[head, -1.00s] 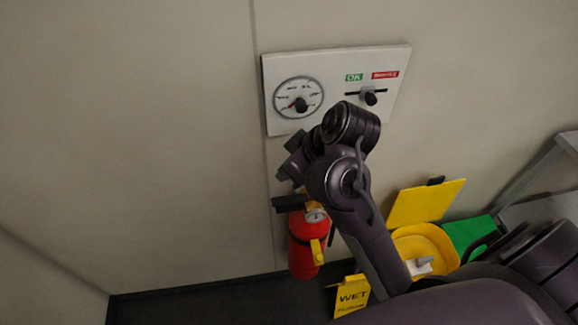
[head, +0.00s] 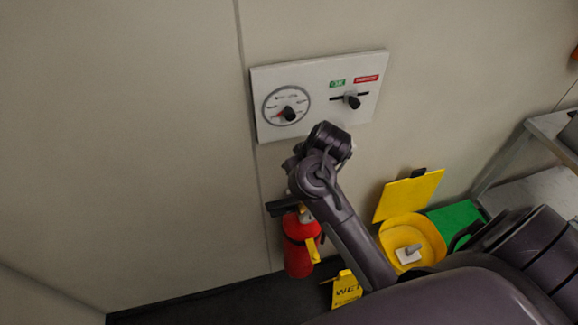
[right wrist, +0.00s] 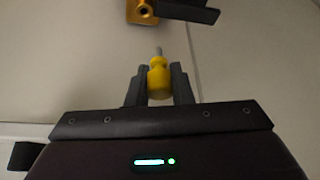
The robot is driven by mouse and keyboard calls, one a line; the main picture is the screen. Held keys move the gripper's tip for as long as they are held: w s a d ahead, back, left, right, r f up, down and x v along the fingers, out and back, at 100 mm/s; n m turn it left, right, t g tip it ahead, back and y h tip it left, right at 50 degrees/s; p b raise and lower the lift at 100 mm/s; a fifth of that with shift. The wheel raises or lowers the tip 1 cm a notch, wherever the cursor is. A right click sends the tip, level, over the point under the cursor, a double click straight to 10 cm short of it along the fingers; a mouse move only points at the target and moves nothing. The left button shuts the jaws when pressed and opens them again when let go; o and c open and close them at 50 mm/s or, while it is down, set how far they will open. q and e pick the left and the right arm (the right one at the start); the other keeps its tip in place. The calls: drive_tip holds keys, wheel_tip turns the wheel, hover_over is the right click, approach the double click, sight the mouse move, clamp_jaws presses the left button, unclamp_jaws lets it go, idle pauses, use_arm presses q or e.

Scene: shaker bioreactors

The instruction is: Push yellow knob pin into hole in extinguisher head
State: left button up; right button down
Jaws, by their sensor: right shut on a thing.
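The yellow knob pin (right wrist: 159,80) is held between the fingers of my right gripper (right wrist: 160,84) in the right wrist view. Its thin metal shaft points up and away from the gripper. The brass extinguisher head (right wrist: 139,12), with a round opening, shows at the top edge, with a dark lever (right wrist: 188,11) beside it. The shaft tip is apart from the head, with a visible gap. In the head view, the red fire extinguisher (head: 298,258) is low by the wall, and my right arm partly covers its top. The left gripper is not in view.
A wall panel (head: 372,73) with a dial and a slider is above the arm. A yellow bucket (head: 427,232), an open yellow lid (head: 409,195), a yellow wet-floor sign (head: 345,290) and a green surface (head: 458,215) lie right of the extinguisher. A shelf (head: 540,195) stands far right.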

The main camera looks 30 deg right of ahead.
drive_tip(key=f, duration=0.1)
drive_tip(key=d+f+b, duration=0.1)
drive_tip(key=shift+d+f+m+h, duration=0.3)
drive_tip(key=shift+m, duration=0.1)
wheel_tip(320, 180, down, 3)
drive_tip(key=b, duration=0.3)
drive_tip(key=shift+f, duration=0.1)
idle(0.3)
drive_tip(key=shift+s, duration=0.1)
drive_tip(key=shift+f+b, duration=0.9)
drive_tip(key=shift+f, duration=0.35)
idle(2.2)
